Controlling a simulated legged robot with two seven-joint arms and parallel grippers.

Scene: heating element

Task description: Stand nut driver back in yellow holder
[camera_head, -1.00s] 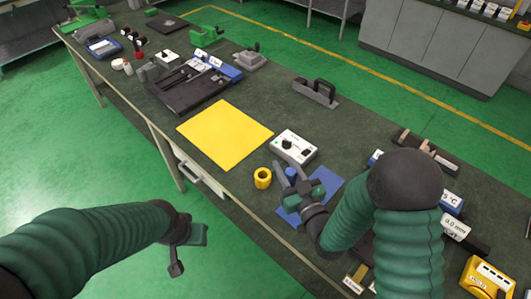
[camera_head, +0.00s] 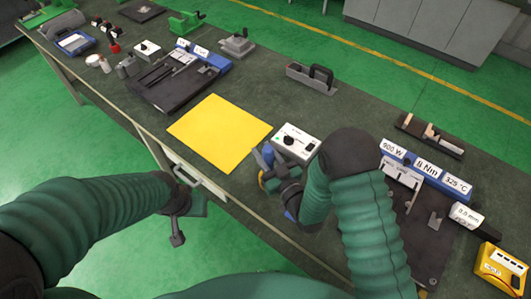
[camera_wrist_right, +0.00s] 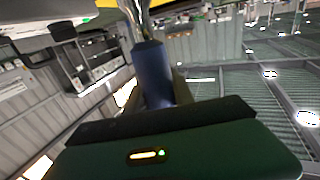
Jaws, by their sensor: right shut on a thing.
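My right gripper (camera_head: 268,168) is shut on the nut driver, whose blue handle (camera_head: 267,153) shows between the fingers. In the right wrist view the blue handle (camera_wrist_right: 153,75) fills the grip, and its metal shaft (camera_wrist_right: 135,18) runs to the top edge.
A yellow mat (camera_head: 220,133) lies left of the holder. A white box with a black knob (camera_head: 295,143) stands just behind the right gripper. A dark tray (camera_head: 425,235) with labelled blocks lies to the right. A drawer handle (camera_head: 200,178) juts from the table front.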

